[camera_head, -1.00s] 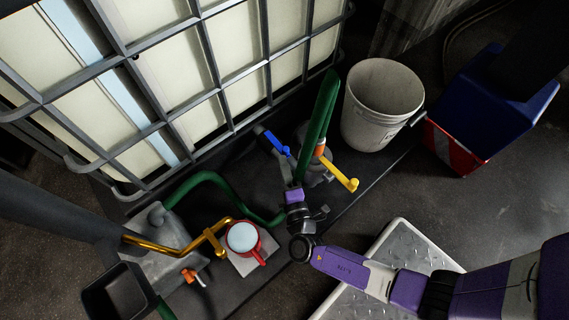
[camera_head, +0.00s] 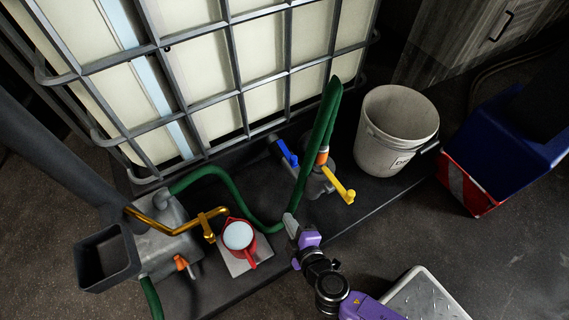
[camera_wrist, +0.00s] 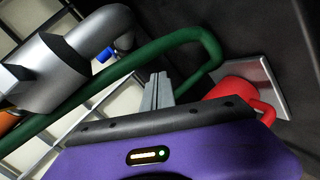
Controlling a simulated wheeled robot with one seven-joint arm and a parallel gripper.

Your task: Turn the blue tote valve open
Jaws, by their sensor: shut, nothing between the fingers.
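The blue tote valve handle (camera_head: 287,152) sticks out at the foot of the caged tote, left of the upright green hose. In the wrist view only a small blue end (camera_wrist: 106,54) shows beside the grey pipe fitting (camera_wrist: 50,75). My gripper (camera_head: 289,220) is shut and empty. It is in front of and below the blue handle in the head view, clear of it, near the green hose and right of the red jug. In the wrist view its grey fingers (camera_wrist: 158,92) are together in front of the green hose (camera_wrist: 130,62).
A yellow handle (camera_head: 338,187) and orange fitting stand right of the blue handle. A white bucket (camera_head: 390,135) is further right. The red jug (camera_head: 238,240) sits on a pale plate, beside a brass tap (camera_head: 205,225). The caged tote (camera_head: 215,85) blocks the back.

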